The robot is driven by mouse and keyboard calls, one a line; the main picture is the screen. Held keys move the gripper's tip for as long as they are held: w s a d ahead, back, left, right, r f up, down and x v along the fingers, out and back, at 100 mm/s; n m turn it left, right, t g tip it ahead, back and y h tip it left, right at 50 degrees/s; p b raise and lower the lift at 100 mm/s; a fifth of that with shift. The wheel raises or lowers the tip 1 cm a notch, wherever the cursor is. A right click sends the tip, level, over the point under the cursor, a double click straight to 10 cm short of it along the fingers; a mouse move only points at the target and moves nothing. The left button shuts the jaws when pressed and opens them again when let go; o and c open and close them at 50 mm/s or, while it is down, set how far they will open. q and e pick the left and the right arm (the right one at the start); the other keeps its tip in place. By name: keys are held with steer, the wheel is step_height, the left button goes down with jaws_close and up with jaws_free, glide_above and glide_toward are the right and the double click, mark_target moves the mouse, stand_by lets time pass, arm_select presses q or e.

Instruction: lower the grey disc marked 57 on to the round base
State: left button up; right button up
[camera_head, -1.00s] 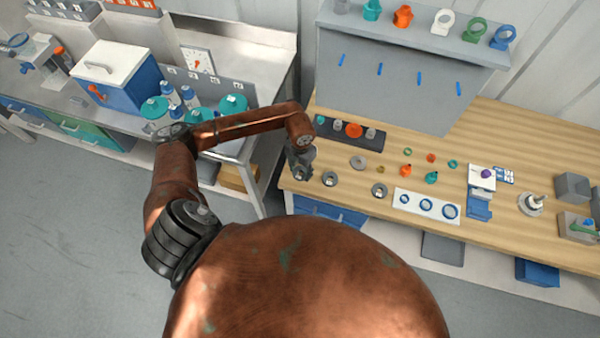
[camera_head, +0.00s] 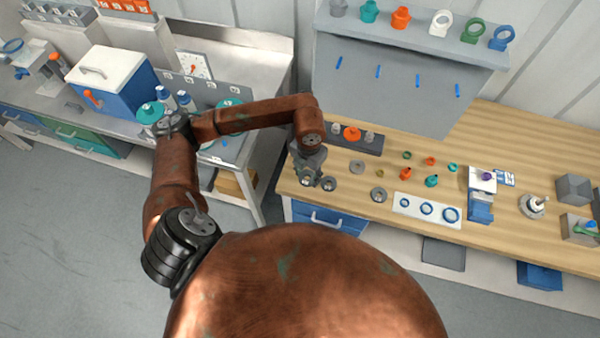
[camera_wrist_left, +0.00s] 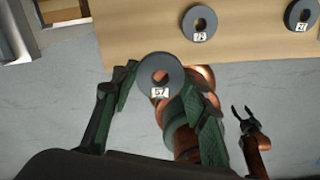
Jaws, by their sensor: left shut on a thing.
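The grey disc marked 57 (camera_wrist_left: 175,66) has a round central hole and a white label. My left gripper (camera_wrist_left: 157,82) is shut on it, with a green-black finger at each side. In the head view my left gripper (camera_head: 308,176) is above the front left end of the wooden bench, with the disc small and partly hidden. A round base (camera_head: 533,206) with an upright post, pale grey, stands far to the right on the bench; I take it as the round base. My right gripper (camera_wrist_left: 246,122) shows in the wrist view, its jaws apart and empty.
Grey discs marked 73 (camera_wrist_left: 199,23) and apparently 22 (camera_wrist_left: 302,14) lie on the bench. A white plate with blue rings (camera_head: 428,208), a blue and white device (camera_head: 481,194) and grey bins (camera_head: 573,188) stand along it. Small coloured parts lie behind the plate.

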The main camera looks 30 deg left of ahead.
arm_select(q)
steer(key=s+d+r+p, duration=0.1)
steer(key=s+d+r, duration=0.3)
steer(key=d+r, duration=0.3)
steer(key=shift+d+r, duration=0.15)
steer(key=shift+r, duration=0.05)
